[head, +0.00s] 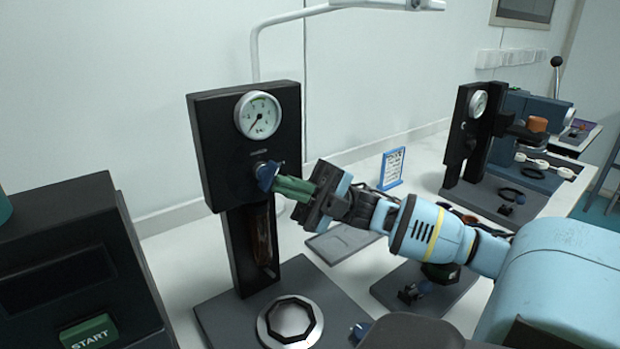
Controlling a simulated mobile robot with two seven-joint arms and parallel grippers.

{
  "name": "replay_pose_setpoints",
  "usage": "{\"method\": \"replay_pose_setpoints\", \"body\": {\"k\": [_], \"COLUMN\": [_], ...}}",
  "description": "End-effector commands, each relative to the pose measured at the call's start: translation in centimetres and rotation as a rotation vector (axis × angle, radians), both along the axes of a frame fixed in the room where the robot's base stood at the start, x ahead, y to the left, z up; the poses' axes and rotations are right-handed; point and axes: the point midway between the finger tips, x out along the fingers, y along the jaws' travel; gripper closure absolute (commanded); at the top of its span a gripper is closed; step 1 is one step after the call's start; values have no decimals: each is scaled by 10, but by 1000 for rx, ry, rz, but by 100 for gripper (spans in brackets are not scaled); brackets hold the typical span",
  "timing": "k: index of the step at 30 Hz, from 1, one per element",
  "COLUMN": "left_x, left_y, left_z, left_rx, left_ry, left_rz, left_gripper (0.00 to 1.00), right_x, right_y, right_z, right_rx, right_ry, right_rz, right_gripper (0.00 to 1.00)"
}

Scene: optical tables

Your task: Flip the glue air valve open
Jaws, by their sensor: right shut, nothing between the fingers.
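The glue station is a black upright panel (222,150) on a dark base plate, with a round white pressure gauge (258,115) near its top. My left gripper is not in view.
A brown tube (263,238) hangs below the valve. A round metal fixture (290,322) sits on the base plate. A black box with a green START button (88,331) stands at left. A blue-framed card (392,168) and a second gauge stand (467,135) are behind my right arm.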

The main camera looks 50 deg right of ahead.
Motion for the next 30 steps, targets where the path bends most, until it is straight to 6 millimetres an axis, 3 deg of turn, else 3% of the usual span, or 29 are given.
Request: {"method": "replay_pose_setpoints", "body": {"k": [9,21,30], "left_x": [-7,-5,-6], "left_y": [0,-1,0], "left_z": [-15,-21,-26], "left_rx": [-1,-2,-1], "left_ry": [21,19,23], "left_rz": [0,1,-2], "left_gripper": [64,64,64], "right_x": [-9,-29,-36], "right_y": [-44,-123,-153], "right_z": [-32,-28,-27], "right_rx": [1,1,0], "right_ry": [8,3,2], "right_rz": [-5,-4,-1], "right_gripper": [100,100,100]}}
